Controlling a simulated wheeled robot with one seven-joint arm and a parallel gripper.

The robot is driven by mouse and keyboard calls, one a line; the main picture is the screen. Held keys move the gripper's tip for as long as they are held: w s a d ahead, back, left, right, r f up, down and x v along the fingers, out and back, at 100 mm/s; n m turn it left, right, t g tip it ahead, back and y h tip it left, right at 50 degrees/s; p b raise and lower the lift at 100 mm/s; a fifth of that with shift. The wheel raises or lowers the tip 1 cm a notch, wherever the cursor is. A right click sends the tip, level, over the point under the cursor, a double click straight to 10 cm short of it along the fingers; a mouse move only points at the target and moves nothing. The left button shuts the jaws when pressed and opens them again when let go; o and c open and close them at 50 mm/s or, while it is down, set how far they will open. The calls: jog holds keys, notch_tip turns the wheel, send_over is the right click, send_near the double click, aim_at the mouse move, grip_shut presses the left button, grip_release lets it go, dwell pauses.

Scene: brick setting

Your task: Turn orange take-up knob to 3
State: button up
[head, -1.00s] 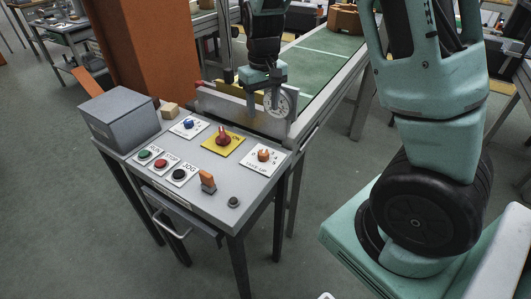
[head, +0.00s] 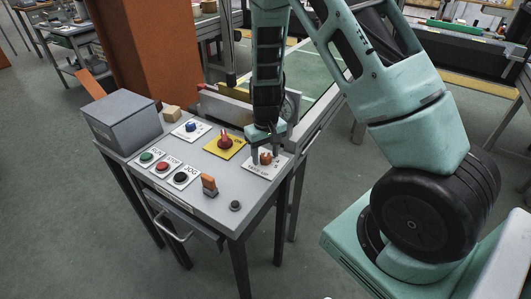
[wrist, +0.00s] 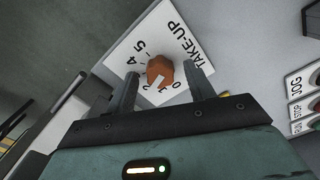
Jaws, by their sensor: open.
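The orange take-up knob (head: 265,158) stands on a white TAKE-UP plate (head: 258,170) at the right of the control desk. In the wrist view the knob (wrist: 160,68) sits on its numbered plate (wrist: 155,40); 0, 1, 2, 4 and 5 can be read around it. A pale mark on the knob's lower side seems to face the 1 to 2 side, but I cannot tell the exact number. My gripper (head: 266,150) is right over the knob. In the wrist view its open fingers (wrist: 161,76) stand on either side of the knob, with gaps showing.
A red knob (head: 225,142) on a yellow plate and a blue knob (head: 191,126) stand to the left. RUN, STOP and JOG buttons (head: 162,166), an orange-topped switch (head: 209,184) and a dark button (head: 235,205) are nearer. A grey box (head: 122,120) fills the desk's left end.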

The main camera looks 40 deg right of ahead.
jog(key=c, duration=1)
jog(key=shift+o, duration=0.2)
jog(key=m+p, duration=0.1)
jog(key=m, duration=0.2)
jog(key=shift+m, duration=0.3)
jog(key=shift+m+p, duration=0.65)
jog(key=shift+m, duration=0.95)
jog(key=o, duration=1)
jog(key=shift+c, duration=0.2)
